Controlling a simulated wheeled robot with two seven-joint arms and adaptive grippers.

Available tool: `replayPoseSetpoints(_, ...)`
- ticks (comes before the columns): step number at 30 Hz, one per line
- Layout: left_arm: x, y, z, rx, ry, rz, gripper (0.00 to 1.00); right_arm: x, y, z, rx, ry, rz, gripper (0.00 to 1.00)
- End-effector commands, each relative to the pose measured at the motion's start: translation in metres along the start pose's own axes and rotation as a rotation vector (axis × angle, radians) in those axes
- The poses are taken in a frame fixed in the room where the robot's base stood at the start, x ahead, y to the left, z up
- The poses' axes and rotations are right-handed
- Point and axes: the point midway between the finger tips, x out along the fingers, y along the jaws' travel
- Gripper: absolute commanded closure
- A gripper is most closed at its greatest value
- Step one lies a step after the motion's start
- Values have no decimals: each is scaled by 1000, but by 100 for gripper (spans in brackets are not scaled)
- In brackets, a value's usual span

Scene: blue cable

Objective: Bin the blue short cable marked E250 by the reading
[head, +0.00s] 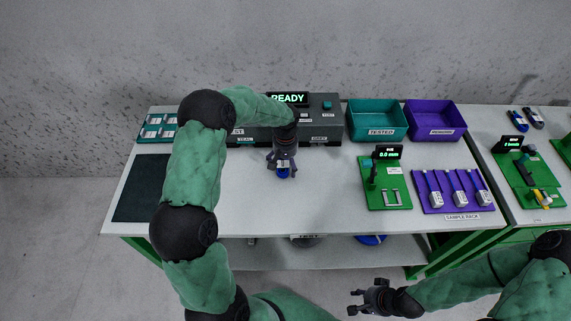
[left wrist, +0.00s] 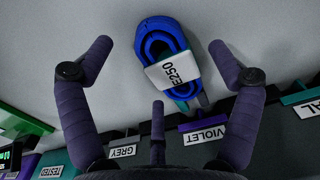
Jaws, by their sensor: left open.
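The blue cable (left wrist: 160,45) is a coiled bundle with a white tag reading E250. In the left wrist view it lies on the pale table top between my open left fingers (left wrist: 155,60), with a clear gap on both sides. In the head view my left gripper (head: 282,166) is over the table in front of the grey station, and a bit of the blue cable (head: 283,173) shows under it. My right gripper (head: 365,298) is empty, its fingers apart, in front of the table. The grey station (head: 325,130) has a READY display (head: 288,98).
A teal bin (head: 379,138) marked TESTED and a purple bin (head: 436,133) stand at the back. A green gauge board (head: 375,201) and a purple sample rack (head: 425,206) lie at front right. A dark mat (head: 140,190) is at left. Labels GREY (left wrist: 122,151) and VIOLET (left wrist: 205,135) front the station.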

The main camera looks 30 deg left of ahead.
Motion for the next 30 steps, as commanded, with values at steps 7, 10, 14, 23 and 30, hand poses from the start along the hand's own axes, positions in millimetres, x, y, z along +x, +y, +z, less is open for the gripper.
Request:
replayPoseSetpoints(7, -42, 1, -1, 0, 6, 2, 9, 0, 0, 0, 0, 0, 0, 60)
replayPoseSetpoints(10, -63, 0, -1, 1, 5, 2, 9, 0, 0, 0, 0, 0, 0, 60)
replayPoseSetpoints(14, -86, 1, -1, 0, 4, 2, 9, 0, 0, 0, 0, 0, 0, 60)
replayPoseSetpoints(23, -113, 0, 0, 1, 1, 0, 9, 0, 0, 0, 0, 0, 0, 60)
replayPoseSetpoints(30, -115, 0, 0, 1, 0, 0, 9, 0, 0, 0, 0, 0, 0, 60)
